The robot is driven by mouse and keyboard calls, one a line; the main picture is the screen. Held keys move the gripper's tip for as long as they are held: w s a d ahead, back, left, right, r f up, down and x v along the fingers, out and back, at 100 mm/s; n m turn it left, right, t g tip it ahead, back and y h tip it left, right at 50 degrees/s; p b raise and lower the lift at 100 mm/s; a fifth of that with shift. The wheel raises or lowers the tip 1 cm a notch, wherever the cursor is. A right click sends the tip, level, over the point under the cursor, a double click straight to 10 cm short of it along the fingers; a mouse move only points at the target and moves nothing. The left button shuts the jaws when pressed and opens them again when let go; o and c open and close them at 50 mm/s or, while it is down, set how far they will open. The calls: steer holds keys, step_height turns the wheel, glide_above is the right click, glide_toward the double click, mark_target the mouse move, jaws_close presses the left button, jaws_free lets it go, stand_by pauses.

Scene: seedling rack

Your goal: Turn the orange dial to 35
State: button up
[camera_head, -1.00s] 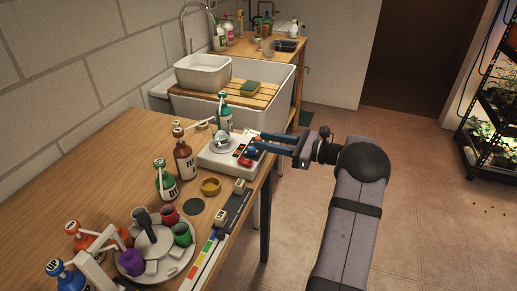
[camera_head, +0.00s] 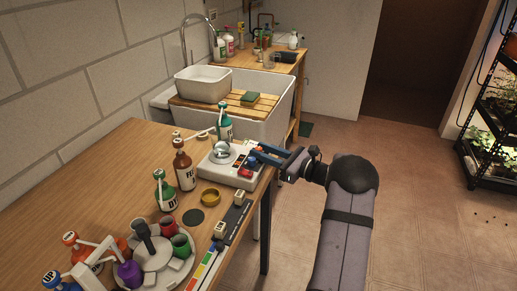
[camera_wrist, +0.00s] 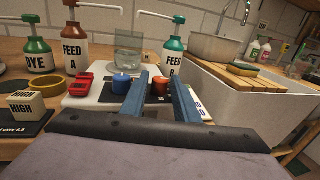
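The orange dial (camera_wrist: 160,87) stands on the dark panel of a pale instrument (camera_head: 214,178) at the table's right edge. A blue dial (camera_wrist: 122,84) stands to its left in the wrist view. My gripper (camera_wrist: 158,78) is open, its two blue fingers reaching over the panel. In the wrist view, the orange dial appears between the fingertips, with the blue dial outside the left finger. I cannot tell whether the fingers touch the orange dial. In the head view, my gripper (camera_head: 256,152) comes in from the right and partly covers the dials. The dial's scale reading is not legible.
A red switch-like part (camera_wrist: 83,83) and a glass beaker (camera_wrist: 129,48) are on the instrument. Pump bottles stand around it, including a brown one (camera_head: 184,168). A brass ring (camera_head: 210,198) and labelled blocks (camera_wrist: 24,104) are nearby. The sink (camera_head: 283,118) is behind.

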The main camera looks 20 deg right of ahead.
steer(key=shift+x, duration=0.9)
jaws_close()
steer(key=m+t+h+b, duration=0.2)
steer(key=h, duration=0.2)
steer(key=shift+a+m, duration=0.1)
steer(key=shift+m, duration=0.3)
steer(key=shift+r+m+t+h+b, duration=0.1)
steer(key=shift+m+t+h+b, duration=0.2)
steer(key=shift+m+h+b, duration=0.85)
steer(key=shift+n+h+p, duration=0.25)
steer(key=shift+p, duration=0.15)
